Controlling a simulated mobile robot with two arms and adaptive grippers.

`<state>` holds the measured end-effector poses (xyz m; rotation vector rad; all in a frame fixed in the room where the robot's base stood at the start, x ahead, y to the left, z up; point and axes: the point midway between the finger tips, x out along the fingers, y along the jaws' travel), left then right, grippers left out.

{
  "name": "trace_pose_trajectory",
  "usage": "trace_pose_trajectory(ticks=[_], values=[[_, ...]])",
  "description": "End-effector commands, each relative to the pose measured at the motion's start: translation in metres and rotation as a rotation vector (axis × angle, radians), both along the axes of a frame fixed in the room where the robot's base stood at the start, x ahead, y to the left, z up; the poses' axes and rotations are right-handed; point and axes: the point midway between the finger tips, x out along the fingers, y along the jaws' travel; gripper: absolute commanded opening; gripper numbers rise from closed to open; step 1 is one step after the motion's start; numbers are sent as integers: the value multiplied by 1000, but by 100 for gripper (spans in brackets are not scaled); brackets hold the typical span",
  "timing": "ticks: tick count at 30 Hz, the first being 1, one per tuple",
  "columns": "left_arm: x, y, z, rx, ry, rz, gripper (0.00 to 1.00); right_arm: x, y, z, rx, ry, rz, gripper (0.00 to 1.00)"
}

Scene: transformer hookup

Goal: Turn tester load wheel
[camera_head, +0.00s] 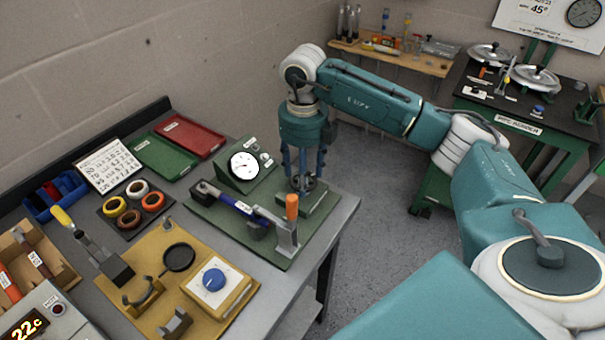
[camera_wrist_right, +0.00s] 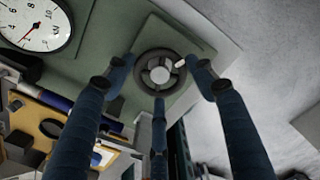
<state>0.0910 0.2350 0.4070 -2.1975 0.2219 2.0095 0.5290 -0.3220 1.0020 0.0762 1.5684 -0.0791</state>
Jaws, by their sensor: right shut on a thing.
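The dark spoked load wheel (camera_head: 308,184) with a pale hub and a small light handle is at the right end of the green tester plate. It also shows in the right wrist view (camera_wrist_right: 147,76). My left gripper is not in view.
A blue bar tool and an orange-handled lever (camera_head: 290,215) stand on the tester plate (camera_head: 240,235) near the wheel. A tan board with a blue knob (camera_head: 214,280) lies in front. Red tray (camera_head: 190,133) and green tray (camera_head: 160,157) are behind. The bench edge is close right.

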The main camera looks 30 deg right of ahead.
Motion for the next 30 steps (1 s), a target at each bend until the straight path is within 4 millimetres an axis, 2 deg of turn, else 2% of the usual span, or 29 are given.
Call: trace_pose_trajectory(ticks=[15, 16, 18, 26, 30], values=[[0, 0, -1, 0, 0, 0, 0, -3, 0, -2, -2, 12, -16, 29], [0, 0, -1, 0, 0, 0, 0, -3, 0, -2, -2, 12, -15, 61], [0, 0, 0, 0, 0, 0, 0, -3, 0, -2, -2, 11, -15, 74], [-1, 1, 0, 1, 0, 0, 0, -2, 0, -1, 0, 6, -15, 74], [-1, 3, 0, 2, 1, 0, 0, -1, 1, 6, 0, 3, -15, 74]])
